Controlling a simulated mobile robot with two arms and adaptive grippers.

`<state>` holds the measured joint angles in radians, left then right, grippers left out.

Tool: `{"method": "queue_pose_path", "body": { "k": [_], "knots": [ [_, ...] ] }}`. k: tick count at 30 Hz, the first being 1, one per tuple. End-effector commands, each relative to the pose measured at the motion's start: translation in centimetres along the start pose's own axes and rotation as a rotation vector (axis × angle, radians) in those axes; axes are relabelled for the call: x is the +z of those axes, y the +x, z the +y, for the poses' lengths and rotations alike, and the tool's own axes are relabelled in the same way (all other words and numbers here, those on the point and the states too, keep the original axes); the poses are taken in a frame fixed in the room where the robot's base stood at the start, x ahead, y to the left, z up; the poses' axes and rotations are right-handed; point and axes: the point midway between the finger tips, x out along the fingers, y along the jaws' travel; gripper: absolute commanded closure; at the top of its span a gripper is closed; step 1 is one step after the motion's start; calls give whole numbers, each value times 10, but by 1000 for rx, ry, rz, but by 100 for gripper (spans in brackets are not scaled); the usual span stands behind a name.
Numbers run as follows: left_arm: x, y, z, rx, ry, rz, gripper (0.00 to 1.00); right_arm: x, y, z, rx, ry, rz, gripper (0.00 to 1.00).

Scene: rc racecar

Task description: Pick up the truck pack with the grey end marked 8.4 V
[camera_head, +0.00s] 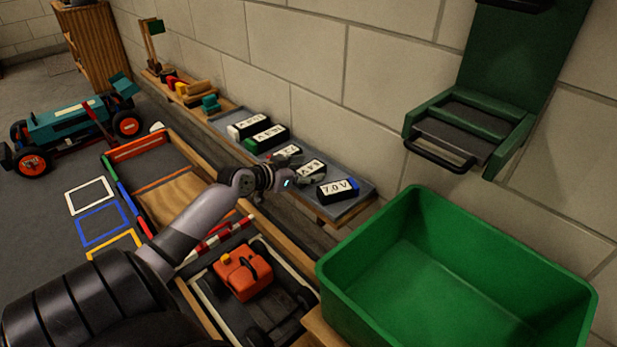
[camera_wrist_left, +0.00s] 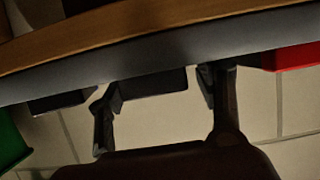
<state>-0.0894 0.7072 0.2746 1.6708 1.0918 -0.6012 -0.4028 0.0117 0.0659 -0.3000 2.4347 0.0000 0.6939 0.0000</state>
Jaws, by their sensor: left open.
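Several dark battery packs with white labels lie in a row on a grey-topped wall shelf (camera_head: 352,208) in the head view. The nearest pack (camera_head: 338,189) reads 7.0 V. The pack beside it (camera_head: 314,167) is partly covered by my left gripper (camera_head: 298,167); its label is too small to read surely and I cannot make out a grey end. My left gripper is open, its fingers around or just above that pack. In the left wrist view, the open fingers (camera_wrist_left: 160,100) stand on either side of a dark pack (camera_wrist_left: 152,84). My right gripper is not in view.
A large green bin (camera_head: 440,270) stands at the front right, below a green wall bracket (camera_head: 470,130). Farther packs have white (camera_head: 235,131) and green (camera_head: 250,146) ends. An orange-topped vehicle (camera_head: 243,272) sits below my arm. A teal racecar (camera_head: 70,120) stands at the left.

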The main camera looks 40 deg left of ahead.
Motion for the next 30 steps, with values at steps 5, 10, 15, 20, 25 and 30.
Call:
{"method": "queue_pose_path", "body": {
  "k": [5,10,15,20,25,30],
  "knots": [
    [0,0,0,0,0,0,39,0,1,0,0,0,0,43],
    [0,0,0,0,1,0,48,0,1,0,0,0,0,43],
    [0,0,0,0,1,0,59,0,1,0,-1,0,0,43],
    [0,0,0,0,1,0,70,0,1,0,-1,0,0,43],
    [0,0,0,0,1,0,81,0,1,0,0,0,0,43],
    [0,0,0,0,1,0,92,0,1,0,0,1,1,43]
  ]
}}
